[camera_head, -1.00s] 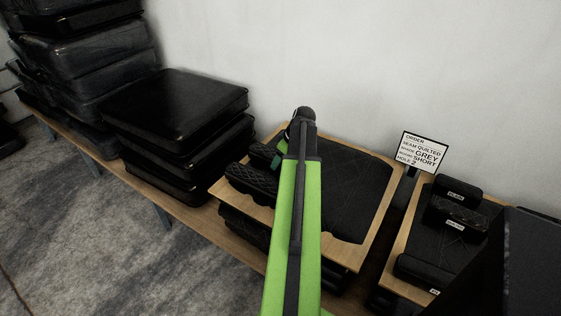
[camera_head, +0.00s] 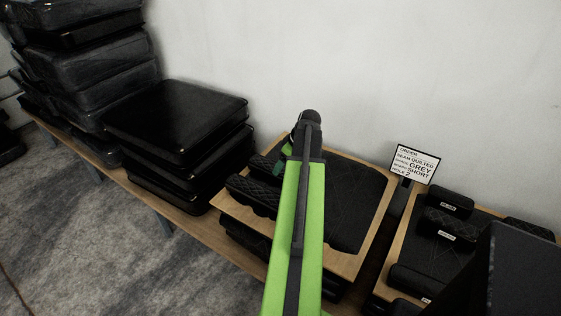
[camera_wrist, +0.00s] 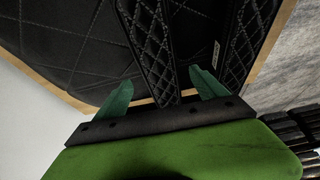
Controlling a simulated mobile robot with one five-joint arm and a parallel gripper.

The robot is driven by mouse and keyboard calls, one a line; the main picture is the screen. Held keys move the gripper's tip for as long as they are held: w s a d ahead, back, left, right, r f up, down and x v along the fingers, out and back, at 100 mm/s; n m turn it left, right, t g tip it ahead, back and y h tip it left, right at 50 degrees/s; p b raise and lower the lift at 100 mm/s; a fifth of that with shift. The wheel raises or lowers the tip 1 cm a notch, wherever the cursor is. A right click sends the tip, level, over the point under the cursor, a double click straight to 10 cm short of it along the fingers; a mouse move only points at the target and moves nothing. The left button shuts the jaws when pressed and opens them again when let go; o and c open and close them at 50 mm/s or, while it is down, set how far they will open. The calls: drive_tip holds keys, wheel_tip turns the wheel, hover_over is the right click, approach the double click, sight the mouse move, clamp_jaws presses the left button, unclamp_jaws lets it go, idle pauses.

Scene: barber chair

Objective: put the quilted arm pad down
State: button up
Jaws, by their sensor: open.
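Two black quilted arm pads lie side by side at the left of a wood-edged board with a black mat (camera_head: 355,205). The outer pad (camera_head: 250,193) is plain in the head view; the inner one is partly hidden by my arm. In the wrist view, one quilted pad (camera_wrist: 158,45) lies between the open fingers of my gripper (camera_wrist: 160,84), with gaps at its sides. The other pad (camera_wrist: 247,40) is to the right. In the head view my gripper (camera_head: 281,165) is low over the pads, mostly hidden by its own arm.
An order sign (camera_head: 415,164) stands behind the boards and reads quilted, grey, short, hole 2. A second board (camera_head: 385,285) at right holds several labelled black pads. Black cushions (camera_head: 175,115) are stacked at left. A dark box-like shape (camera_head: 525,275) fills the lower right.

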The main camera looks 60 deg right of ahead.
drive_tip(key=p+v, duration=0.3)
drive_tip(key=v, duration=0.3)
drive_tip(key=shift+p, duration=0.4)
drive_tip(key=shift+w+a, duration=0.3)
drive_tip(key=w+a+f+g+y, duration=0.1)
drive_tip(key=w+a, duration=0.7)
drive_tip(key=a, duration=0.3)
drive_tip(key=w+a+g, duration=0.1)
drive_tip(key=w+a, duration=0.7)
drive_tip(key=a, duration=0.4)
drive_tip(key=w+a+g+h, duration=0.1)
drive_tip(key=w+a+g, duration=0.1)
drive_tip(key=a, duration=3.2)
drive_tip(key=shift+w+f+g, duration=0.3)
drive_tip(key=shift+f, duration=0.15)
